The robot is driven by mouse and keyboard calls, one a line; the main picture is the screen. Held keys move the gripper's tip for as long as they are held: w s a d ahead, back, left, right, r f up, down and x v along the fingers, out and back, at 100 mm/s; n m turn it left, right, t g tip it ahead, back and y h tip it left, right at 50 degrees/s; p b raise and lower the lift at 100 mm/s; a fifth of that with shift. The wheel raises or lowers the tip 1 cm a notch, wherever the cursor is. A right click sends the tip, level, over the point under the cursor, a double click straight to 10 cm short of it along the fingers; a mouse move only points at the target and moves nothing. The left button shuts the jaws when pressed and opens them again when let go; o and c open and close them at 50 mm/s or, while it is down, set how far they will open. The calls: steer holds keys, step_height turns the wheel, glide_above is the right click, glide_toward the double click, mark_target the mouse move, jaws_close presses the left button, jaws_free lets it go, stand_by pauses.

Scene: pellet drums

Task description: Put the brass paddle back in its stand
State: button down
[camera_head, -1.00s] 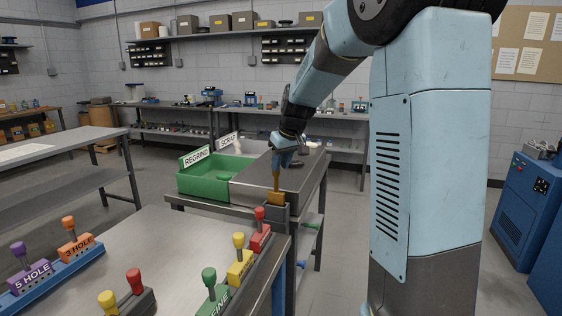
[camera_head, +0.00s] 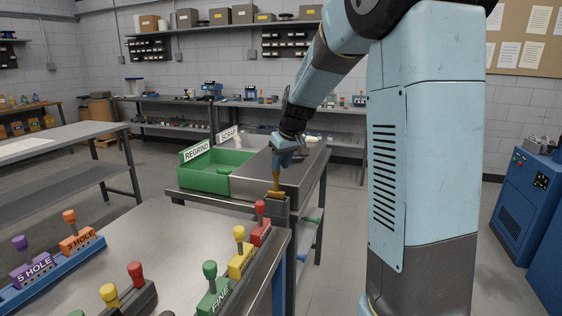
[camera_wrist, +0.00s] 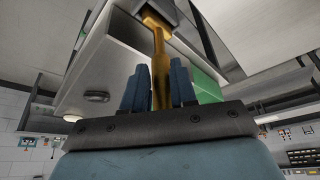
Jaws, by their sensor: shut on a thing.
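The brass paddle (camera_head: 276,183) is upright under my gripper (camera_head: 278,160), which is shut on its handle. In the wrist view the paddle (camera_wrist: 159,62) runs between the two blue fingers (camera_wrist: 159,88) of my gripper. Its wider brass end is at the top of the grey stand (camera_head: 275,212), by the steel table's far right corner. The lower part of that end is hidden by the stand, so it seems partly inside. In the wrist view the stand (camera_wrist: 190,38) surrounds or borders the brass end; how deep it sits I cannot tell.
Red (camera_head: 261,232), yellow (camera_head: 240,262) and green (camera_head: 213,292) knobbed blocks line the table edge beside the stand. The green REGRIND bin (camera_head: 205,178) and the SCRAP bin (camera_head: 232,142) stand behind. The table's middle (camera_head: 150,240) is clear.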

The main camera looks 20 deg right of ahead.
steer(key=shift+f, duration=0.7)
steer(key=c, duration=0.8)
jaws_free()
steer(key=shift+v, duration=6.85)
